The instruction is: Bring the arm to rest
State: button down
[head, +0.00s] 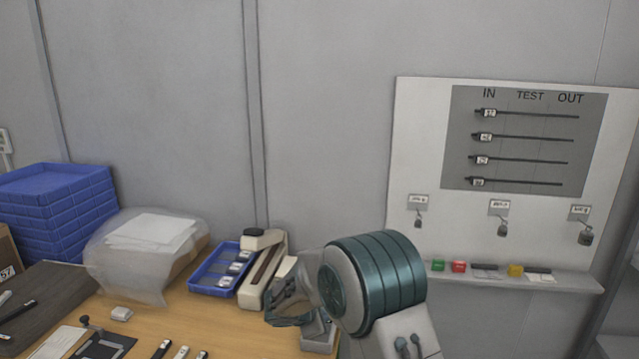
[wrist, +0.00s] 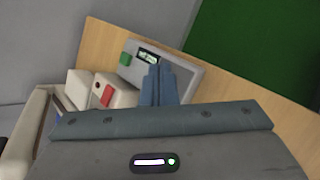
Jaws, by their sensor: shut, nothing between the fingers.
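My gripper (wrist: 158,84) is in the wrist view, its two blue-grey fingers together and nothing between them. The fingertips appear over a grey device (wrist: 185,76) with a green button and a small display; I cannot tell whether they touch it. In the head view my arm, with a large teal ribbed joint, rises at the lower middle over the right end of the wooden table (head: 230,325). The fingers cannot be made out clearly there.
A beige device with a red button (wrist: 107,95) stands left of the fingers. A blue tray (head: 208,283) of small items, a bagged box (head: 150,245) and stacked blue trays (head: 60,205) are on the left. A white board (head: 425,150) with a shelf (head: 500,279) is at right.

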jog(key=s+d+r+m+g, duration=0.4)
jog(key=s+d+r+m, duration=0.75)
jog(key=s+d, duration=0.35)
jog(key=s+r+m+y, duration=0.1)
jog(key=s+m, duration=0.3)
jog(key=s, duration=0.6)
jog(key=s+a+r+m+y, duration=0.1)
jog(key=s+m+y, duration=0.3)
jog(key=s, duration=0.5)
jog(key=shift+s+r+g, duration=0.3)
jog(key=shift+s, duration=0.05)
jog(key=shift+m, duration=0.25)
